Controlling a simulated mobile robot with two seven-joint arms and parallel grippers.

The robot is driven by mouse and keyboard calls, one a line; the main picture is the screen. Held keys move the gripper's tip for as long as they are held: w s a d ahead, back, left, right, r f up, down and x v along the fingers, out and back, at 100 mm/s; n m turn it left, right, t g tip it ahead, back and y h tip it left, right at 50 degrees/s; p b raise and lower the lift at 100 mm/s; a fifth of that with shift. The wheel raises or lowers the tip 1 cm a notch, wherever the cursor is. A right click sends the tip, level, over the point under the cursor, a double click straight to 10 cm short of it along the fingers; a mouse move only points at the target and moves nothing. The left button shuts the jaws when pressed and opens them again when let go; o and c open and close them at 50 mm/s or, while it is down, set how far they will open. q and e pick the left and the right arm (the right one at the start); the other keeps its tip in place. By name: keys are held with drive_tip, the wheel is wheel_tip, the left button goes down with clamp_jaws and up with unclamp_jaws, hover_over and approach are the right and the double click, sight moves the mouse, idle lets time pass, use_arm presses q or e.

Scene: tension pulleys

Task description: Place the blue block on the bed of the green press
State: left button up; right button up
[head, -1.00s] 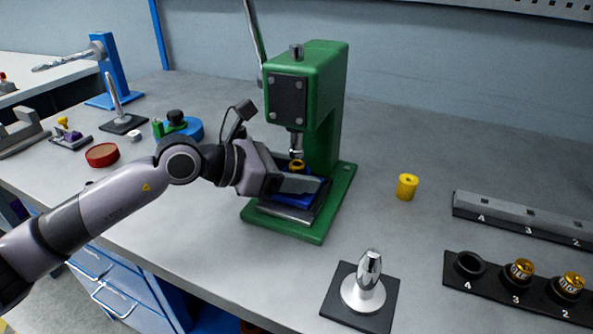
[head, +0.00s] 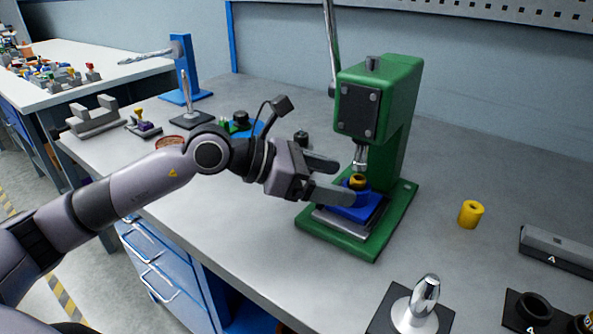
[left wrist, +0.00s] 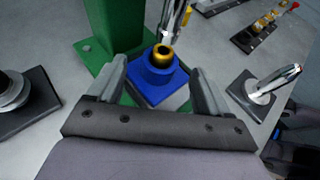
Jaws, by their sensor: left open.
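The green press (head: 385,110) stands on the grey bench, with its ram above its bed. The blue block (head: 366,204) rests on the grey plate of the press bed, under the ram. A brass-coloured ring (head: 357,182) sits in the top of the block. My left gripper (head: 338,178) is open at the left front of the press, its fingers pointing toward the block. In the left wrist view the blue block (left wrist: 156,82) lies between and just beyond the open fingers (left wrist: 165,88), with a gap on each side. My right gripper is not in view.
A yellow cylinder (head: 471,214) stands right of the press. A chrome handle on a black base (head: 424,298) stands at the front. A grey numbered rail (head: 556,250) lies at the right. Small fixtures and a second bench (head: 90,90) are at the left.

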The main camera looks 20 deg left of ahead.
use_arm(q)
drive_tip(key=v, duration=0.5)
drive_tip(key=shift+s+a+b, duration=0.15)
drive_tip(key=shift+a+b, duration=0.1)
drive_tip(key=shift+b, duration=0.1)
drive_tip(key=shift+s+a+r, duration=0.4)
drive_tip(key=shift+a, duration=0.05)
